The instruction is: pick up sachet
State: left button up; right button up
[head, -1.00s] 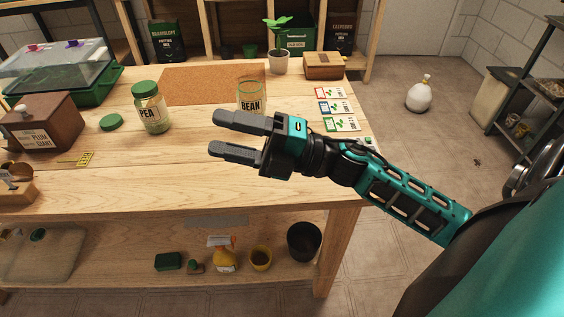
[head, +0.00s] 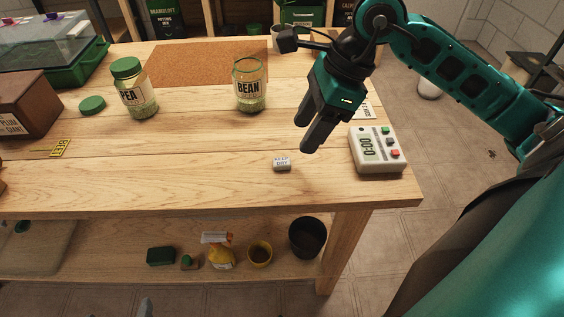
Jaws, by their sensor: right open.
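The sachet (head: 282,164), a small white packet with dark print, lies on the wooden table near its front edge. My right gripper (head: 312,138) comes down from the upper right with its dark grey fingers pointing down. It is open and empty, a little above and to the right of the sachet, apart from it. A small grey tip (head: 146,307) at the bottom edge may be my left gripper; too little shows to tell its state.
A white timer (head: 377,150) stands close to the right of my right gripper. The bean jar (head: 250,88) is open behind the sachet, and the lidded pea jar (head: 135,90) is farther left.

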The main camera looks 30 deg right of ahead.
aim_at(289, 161)
jog(key=x, duration=0.2)
jog(key=shift+w+a+f, duration=0.1)
jog(key=shift+f, duration=0.15)
jog(key=shift+b+x, duration=0.4)
jog(key=shift+x, duration=1.95)
jog(key=shift+c, duration=0.4)
grip_shut()
